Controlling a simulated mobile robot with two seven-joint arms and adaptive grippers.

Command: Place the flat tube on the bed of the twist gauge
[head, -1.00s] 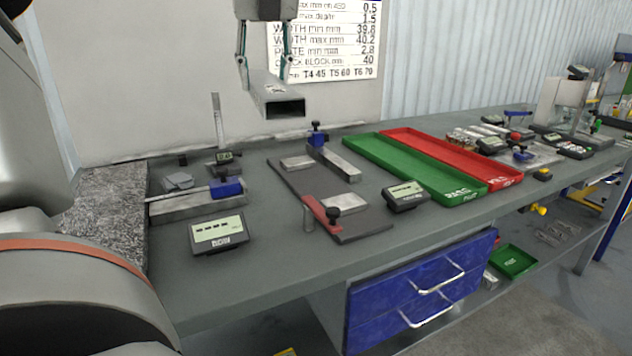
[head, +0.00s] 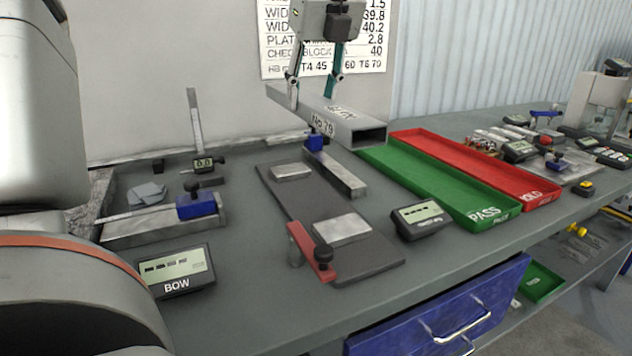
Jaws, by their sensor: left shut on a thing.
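The flat tube (head: 327,118) is a grey rectangular hollow bar with printed marks on its top and side. Its open end faces right and towards me. My left gripper (head: 315,92) is shut on it from above, one finger at each side. The tube hangs in the air and covers part of the bench behind it. The twist gauge is below it, with a dark flat bed (head: 280,218), two pale pads, a red clamp arm (head: 312,252) with a black knob, and a grey bar with a blue block. The bed is empty. My right gripper is not in view.
A green PASS tray (head: 440,185) and a red tray (head: 480,165) lie right of the gauge. A display (head: 420,219) stands at its right. The BOW display (head: 177,272) and a steel fixture (head: 160,228) are at left. A printed sheet (head: 362,40) hangs behind.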

